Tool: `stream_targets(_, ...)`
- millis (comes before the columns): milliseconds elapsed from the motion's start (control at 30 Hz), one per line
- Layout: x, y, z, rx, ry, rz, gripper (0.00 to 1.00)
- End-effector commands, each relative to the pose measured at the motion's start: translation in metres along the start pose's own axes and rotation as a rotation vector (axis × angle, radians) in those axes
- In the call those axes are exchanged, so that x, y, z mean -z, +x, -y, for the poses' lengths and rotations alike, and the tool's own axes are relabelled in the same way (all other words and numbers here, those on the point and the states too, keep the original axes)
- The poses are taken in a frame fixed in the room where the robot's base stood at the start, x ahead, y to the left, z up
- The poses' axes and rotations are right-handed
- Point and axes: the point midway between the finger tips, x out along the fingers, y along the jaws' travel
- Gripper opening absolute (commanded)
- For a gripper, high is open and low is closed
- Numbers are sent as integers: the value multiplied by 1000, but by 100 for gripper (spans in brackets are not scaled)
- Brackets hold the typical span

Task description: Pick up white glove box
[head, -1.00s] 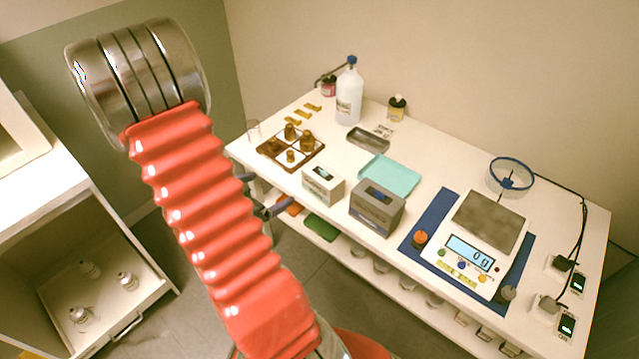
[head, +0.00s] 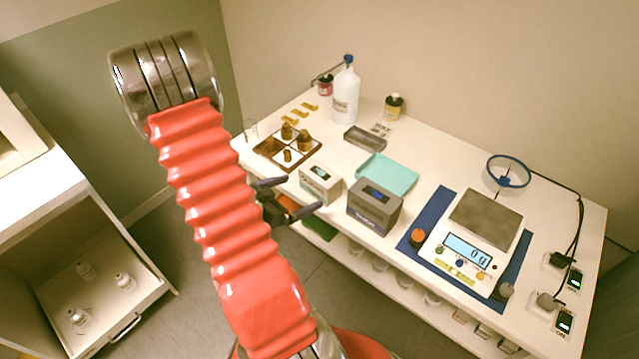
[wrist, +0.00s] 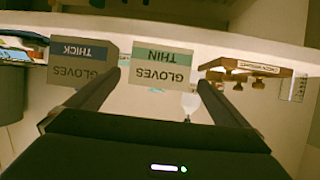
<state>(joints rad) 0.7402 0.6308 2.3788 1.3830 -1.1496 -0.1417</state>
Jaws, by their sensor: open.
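The white glove box (head: 320,185) stands near the front edge of the white table, left of the grey glove box (head: 375,205). In the wrist view, which is upside down, the white box (wrist: 160,75) reads "THIN GLOVES" and the grey box (wrist: 82,62) reads "THICK GLOVES". My gripper (head: 303,194) is open and empty at the table's front edge, just in front of the white box. In the wrist view, its fingers (wrist: 157,80) spread to either side of the white box's front. Whether they touch it, I cannot tell.
The grey box stands close beside the white one, with a narrow gap. A brown divided tray (head: 268,150) with weights stands behind left. A teal tray (head: 387,174) lies behind, and a scale (head: 470,245) on a blue mat stands right.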

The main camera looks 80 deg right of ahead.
Motion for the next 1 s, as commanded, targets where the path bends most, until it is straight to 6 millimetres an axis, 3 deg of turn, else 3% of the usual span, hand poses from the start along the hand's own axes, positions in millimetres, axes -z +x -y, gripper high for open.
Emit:
stream_targets(400, 0, 50, 0, -1, 1, 0, 100)
stream_targets(833, 0, 54, 1, 2, 1, 0, 100)
stream_targets(1000, 2, 66, 1, 0, 1, 0, 100)
